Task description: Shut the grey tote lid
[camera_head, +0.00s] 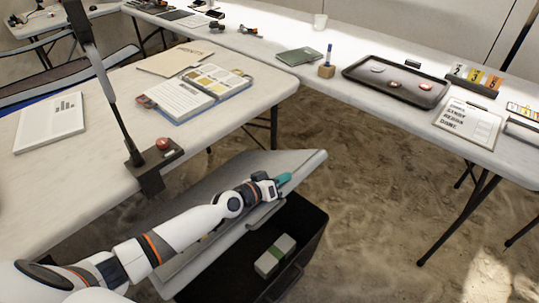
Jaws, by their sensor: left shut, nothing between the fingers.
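The grey tote (312,232) stands on the dirt floor, low in the head view, with a dark inside. Its grey lid (303,160) is raised and tilted along the far left side, so the tote is open. A pale box with a green band (274,257) lies inside. My left arm reaches in from the lower left across the lid. My left gripper (284,179), with teal fingertips, is shut and empty, in front of the lid's upper right part; I cannot tell whether it touches. The arm hides part of the lid and tote. My right gripper is not in view.
A white table (80,175) on the left holds an open book, papers and a clamped lamp arm with a red button (163,144). Another long table at the back holds a black tray (424,97) and cards. Dirt floor right of the tote is clear.

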